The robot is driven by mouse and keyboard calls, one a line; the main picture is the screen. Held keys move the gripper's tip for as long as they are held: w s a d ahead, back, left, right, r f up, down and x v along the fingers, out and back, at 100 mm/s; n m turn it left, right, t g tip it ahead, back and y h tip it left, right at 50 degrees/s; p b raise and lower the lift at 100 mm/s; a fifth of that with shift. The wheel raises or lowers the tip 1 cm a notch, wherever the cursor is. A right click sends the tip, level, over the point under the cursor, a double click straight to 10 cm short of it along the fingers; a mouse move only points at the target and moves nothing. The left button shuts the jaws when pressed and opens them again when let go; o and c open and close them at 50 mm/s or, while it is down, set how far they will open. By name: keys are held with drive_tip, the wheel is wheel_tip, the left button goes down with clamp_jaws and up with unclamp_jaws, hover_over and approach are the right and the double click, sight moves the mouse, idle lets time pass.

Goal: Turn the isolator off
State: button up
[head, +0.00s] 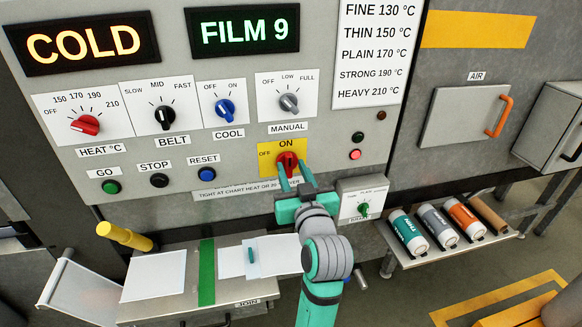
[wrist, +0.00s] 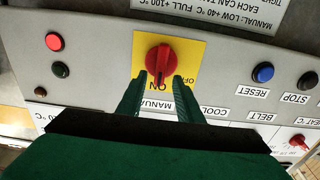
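The isolator is a red rotary knob (head: 287,161) on a yellow plate (head: 265,148) marked OFF at the left and ON at the top. Its grip bar looks upright, in line with ON. In the wrist view, which is upside down, the knob (wrist: 160,60) also lines up with ON. My gripper (head: 293,173) is in front of the knob with its fingers spread. In the wrist view the gripper (wrist: 159,78) has one fingertip at each side of the knob's ON end. Nothing is held between them, and I cannot tell whether they touch the knob.
A blue RESET button (head: 206,174) sits left of the isolator. The grey MANUAL knob (head: 289,103) is above it. A small box with a green knob (head: 364,209) is close at the right.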

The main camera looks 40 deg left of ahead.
drive_tip(key=shift+x, duration=0.9)
clamp_jaws()
